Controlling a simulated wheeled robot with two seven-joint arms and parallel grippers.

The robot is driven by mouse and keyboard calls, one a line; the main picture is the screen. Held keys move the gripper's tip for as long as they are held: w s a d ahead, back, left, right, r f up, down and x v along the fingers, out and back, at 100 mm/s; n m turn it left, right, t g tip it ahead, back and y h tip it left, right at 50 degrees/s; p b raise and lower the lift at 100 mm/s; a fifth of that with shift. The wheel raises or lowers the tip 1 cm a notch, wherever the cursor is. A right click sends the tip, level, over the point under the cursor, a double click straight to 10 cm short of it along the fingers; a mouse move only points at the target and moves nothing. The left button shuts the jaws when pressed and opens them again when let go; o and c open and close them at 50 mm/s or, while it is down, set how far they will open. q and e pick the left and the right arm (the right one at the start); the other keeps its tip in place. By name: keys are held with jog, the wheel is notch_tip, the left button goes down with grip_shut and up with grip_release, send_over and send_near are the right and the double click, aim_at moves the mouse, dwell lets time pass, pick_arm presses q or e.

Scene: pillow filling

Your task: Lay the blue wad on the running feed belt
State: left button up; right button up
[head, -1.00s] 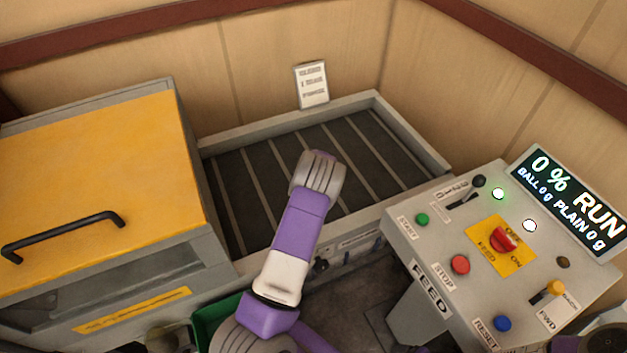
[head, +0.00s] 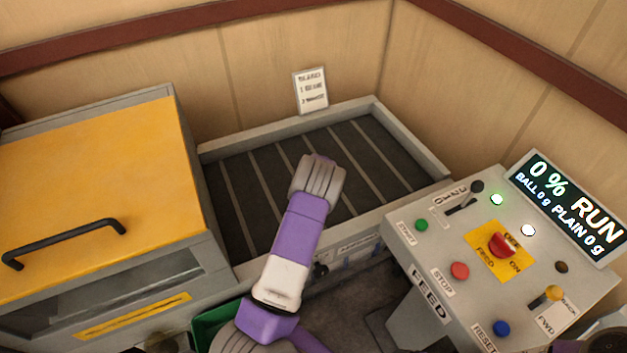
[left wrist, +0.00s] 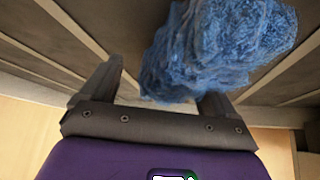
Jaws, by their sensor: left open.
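The feed belt (head: 395,150) is a dark slatted bed inside a grey frame against the back wall. My left arm reaches over it, with the wrist above the belt's middle. In the left wrist view my left gripper (left wrist: 162,84) is open, its two fingers apart. The blue wad (left wrist: 220,45), a crumpled fibrous lump, lies just past the fingers against the slatted belt and covers part of the right finger. I cannot tell whether it touches that finger. In the head view the wad and the fingertips are hidden behind my wrist. My right gripper is not seen.
A yellow-lidded grey box (head: 95,190) with a black handle stands left of the belt. The control panel (head: 480,265) is at the right; its display (head: 570,205) reads RUN and 0 %. A green bin (head: 212,322) is below the belt. A small sign (head: 311,91) stands behind it.

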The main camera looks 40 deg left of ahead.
pick_arm(q)
jog(key=p+v, duration=0.1)
jog(key=v, duration=1)
jog(key=shift+s+d+r, duration=0.2)
jog(key=shift+r, duration=0.1)
jog(key=shift+r, duration=0.1)
dwell(5.2)
